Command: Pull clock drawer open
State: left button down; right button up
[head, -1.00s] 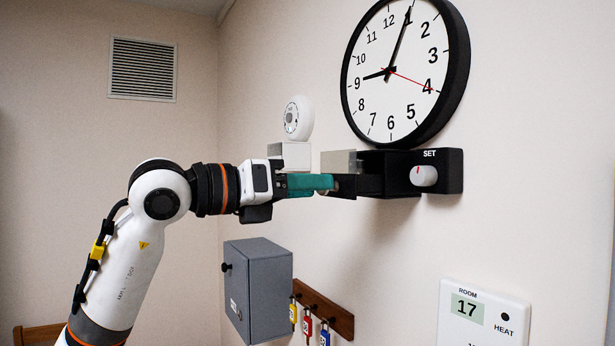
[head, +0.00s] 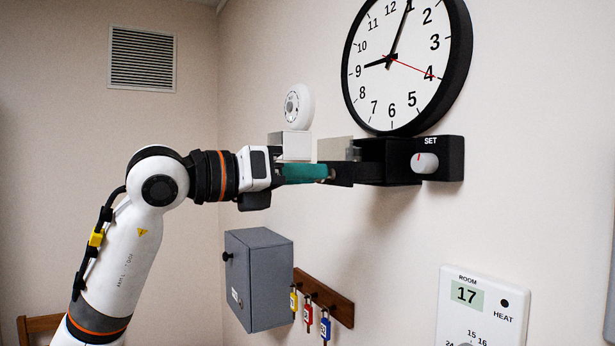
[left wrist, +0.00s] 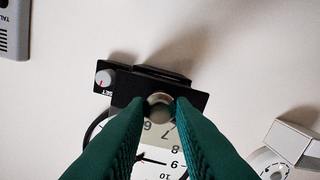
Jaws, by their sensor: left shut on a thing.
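The wall clock (head: 407,65) hangs on the right-hand wall above a black housing (head: 440,165) marked SET, which has a grey dial (head: 424,162). The dark clock drawer (head: 340,173) stands out from the housing's left end, partly open. My left gripper (head: 325,173), with green fingers, is shut on the drawer's knob, which is mostly hidden in the head view. In the left wrist view the round metallic knob (left wrist: 159,98) sits between the fingertips, in front of the black housing. My right gripper is not in view.
A white round device (head: 298,107) on a pale block is just behind my left gripper. A grey wall box (head: 260,280), a key rack (head: 325,297) and a thermostat (head: 483,305) are lower on the wall. The space left of the gripper is clear.

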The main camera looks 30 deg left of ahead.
pick_arm(q)
jog(key=c, duration=1.2)
grip_release()
jog(key=shift+c, duration=0.2)
jog(key=b+v, duration=0.4)
jog(key=v, duration=0.8)
